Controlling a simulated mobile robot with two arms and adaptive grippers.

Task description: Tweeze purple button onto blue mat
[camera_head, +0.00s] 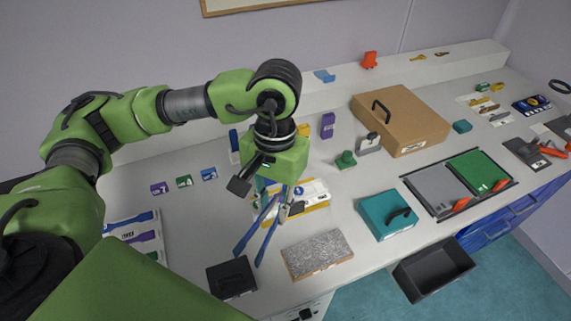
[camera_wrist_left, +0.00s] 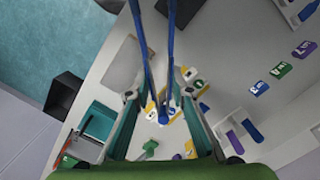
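Blue tweezers (camera_head: 245,240) have their two legs spread toward the front left and their joined end under my left gripper (camera_head: 284,208). In the left wrist view, the tweezers (camera_wrist_left: 149,60) run between the fingers of my left gripper (camera_wrist_left: 160,86), which stand apart with gaps beside the joined end; contact cannot be told. Small purple (camera_head: 159,188), green (camera_head: 184,181) and blue (camera_head: 209,174) marked squares lie in a row at left. They also show in the wrist view, as purple (camera_wrist_left: 304,48) and blue (camera_wrist_left: 259,88). I cannot tell which piece is the purple button. My right gripper is out of view.
A black box (camera_head: 230,278) and a grey speckled slab (camera_head: 317,255) lie at the front edge. A white sheet with coloured strips (camera_head: 133,218) is at left. A teal case (camera_head: 383,218), a cardboard box (camera_head: 405,115) and a green button-like piece (camera_head: 346,160) stand at right.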

